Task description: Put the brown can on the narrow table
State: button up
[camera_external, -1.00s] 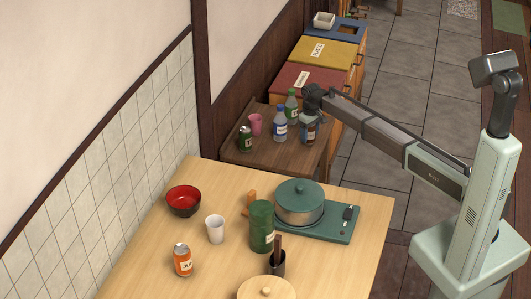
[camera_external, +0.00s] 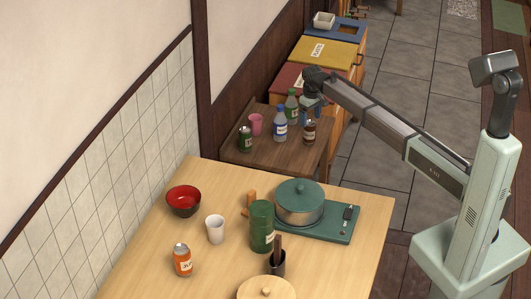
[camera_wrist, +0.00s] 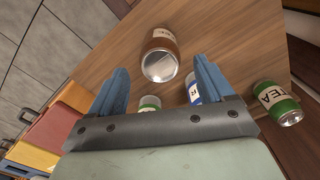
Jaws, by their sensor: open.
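The brown can (camera_external: 309,132) stands upright on the narrow dark wooden table (camera_external: 277,163), near its right side. In the wrist view the brown can (camera_wrist: 161,44) shows beyond my fingertips, with its label and silver lid visible. My gripper (camera_external: 311,104) is open and empty, above and a little behind the can in the external view; the arm partly hides its fingers. In the wrist view the two blue fingers of my gripper (camera_wrist: 161,68) are spread wide, with nothing between them in their grip.
A green can (camera_external: 245,139), a pink cup (camera_external: 255,124), a blue bottle (camera_external: 280,125) and a green bottle (camera_external: 291,106) share the narrow table. Red and yellow cabinets (camera_external: 330,52) stand behind. The light table in front holds a stove with a pot (camera_external: 299,205).

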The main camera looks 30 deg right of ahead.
jog(key=shift+r, duration=2)
